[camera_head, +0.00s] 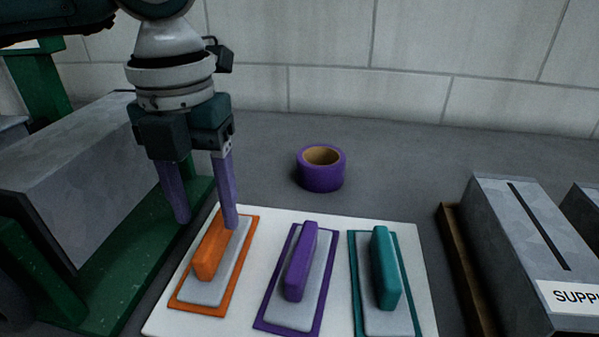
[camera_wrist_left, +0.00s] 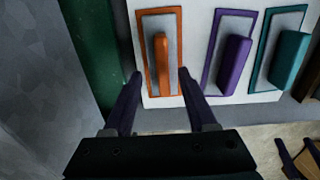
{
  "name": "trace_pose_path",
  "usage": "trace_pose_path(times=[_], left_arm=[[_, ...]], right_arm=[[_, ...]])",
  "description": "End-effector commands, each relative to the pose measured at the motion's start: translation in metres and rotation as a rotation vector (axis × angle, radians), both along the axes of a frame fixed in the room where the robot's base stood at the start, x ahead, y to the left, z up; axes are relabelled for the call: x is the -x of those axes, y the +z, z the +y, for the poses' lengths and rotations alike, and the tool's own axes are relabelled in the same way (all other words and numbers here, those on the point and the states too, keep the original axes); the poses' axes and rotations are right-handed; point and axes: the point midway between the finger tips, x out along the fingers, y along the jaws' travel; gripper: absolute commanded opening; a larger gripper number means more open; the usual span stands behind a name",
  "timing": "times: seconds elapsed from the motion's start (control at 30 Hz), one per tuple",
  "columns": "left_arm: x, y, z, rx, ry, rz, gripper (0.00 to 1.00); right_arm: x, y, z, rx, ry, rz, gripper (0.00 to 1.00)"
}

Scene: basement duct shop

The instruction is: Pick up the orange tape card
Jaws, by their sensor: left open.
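The orange tape card (camera_head: 207,290) lies at the left of a white board (camera_head: 258,222), a grey plate with an orange border and a raised orange grip (camera_head: 211,248). In the left wrist view the orange grip (camera_wrist_left: 162,65) shows ahead of the fingertips, between their lines. My left gripper (camera_head: 205,222) is open and empty, pointing down above the card's far left end. Its right finger overlaps the far end of the grip in the head view; I cannot tell whether they touch.
A purple card (camera_head: 300,262) and a teal card (camera_head: 385,268) lie to the right on the board. A purple tape roll (camera_head: 321,178) stands behind. A green machine base (camera_head: 140,262) and grey metal block are close on the left. A metal box labelled "SUPP…" (camera_head: 530,240) stands right.

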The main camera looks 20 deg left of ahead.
Motion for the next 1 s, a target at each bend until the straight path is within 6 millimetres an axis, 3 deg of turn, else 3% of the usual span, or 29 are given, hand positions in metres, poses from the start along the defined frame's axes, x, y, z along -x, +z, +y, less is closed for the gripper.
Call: trace_pose_path(times=[0.23,0.53,1.0], left_arm=[[0.000,-0.038,-0.005,0.001,0.000,0.003,0.57],[0.000,-0.044,-0.005,0.002,-0.002,0.000,0.57],[0.000,-0.044,-0.005,0.002,-0.001,0.000,0.06]], right_arm=[[0.000,0.002,0.000,-0.001,0.000,0.000,1.00],[0.000,0.002,0.002,-0.007,-0.003,0.000,1.00],[0.000,0.002,0.003,-0.011,-0.004,0.001,1.00]])
